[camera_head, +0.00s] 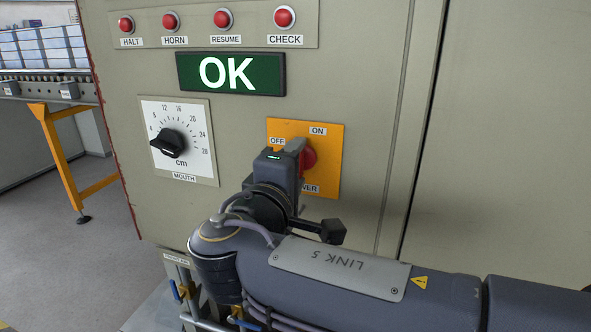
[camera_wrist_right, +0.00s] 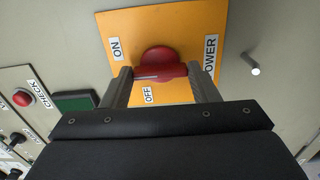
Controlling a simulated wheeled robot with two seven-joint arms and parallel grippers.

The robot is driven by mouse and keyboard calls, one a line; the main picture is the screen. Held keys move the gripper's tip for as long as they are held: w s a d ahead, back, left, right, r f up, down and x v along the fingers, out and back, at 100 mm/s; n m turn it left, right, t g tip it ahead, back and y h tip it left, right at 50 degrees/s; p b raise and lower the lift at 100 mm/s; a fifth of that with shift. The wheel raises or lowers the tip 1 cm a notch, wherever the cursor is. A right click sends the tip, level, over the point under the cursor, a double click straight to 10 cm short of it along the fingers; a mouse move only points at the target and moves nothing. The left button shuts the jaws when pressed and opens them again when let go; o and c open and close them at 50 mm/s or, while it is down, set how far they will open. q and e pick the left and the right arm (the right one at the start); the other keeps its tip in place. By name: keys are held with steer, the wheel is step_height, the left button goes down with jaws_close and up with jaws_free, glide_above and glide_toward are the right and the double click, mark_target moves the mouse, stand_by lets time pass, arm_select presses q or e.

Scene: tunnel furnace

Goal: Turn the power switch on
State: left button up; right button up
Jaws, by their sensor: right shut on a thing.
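The power switch is a red rotary knob (camera_head: 310,158) on a yellow plate (camera_head: 329,172) with ON and OFF labels. My right gripper (camera_head: 301,155) reaches it from the front and hides much of the knob and plate in the head view. In the right wrist view the knob (camera_wrist_right: 160,61) sits between the two fingers of my right gripper (camera_wrist_right: 160,71), which are shut on the ends of its grip bar. A white line on the bar points to the picture's left, between the ON and OFF labels. My left gripper is not in view.
Above the switch are a green OK display (camera_head: 230,73) and a row of red buttons (camera_head: 222,18). A black mouth dial (camera_head: 169,142) is to its left. The cabinet face (camera_head: 370,110) is clear to the right. A conveyor (camera_head: 50,88) stands at far left.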

steer(key=o, duration=1)
steer(key=p+v, duration=0.1)
steer(key=v, duration=0.7)
steer(key=shift+p, duration=0.3)
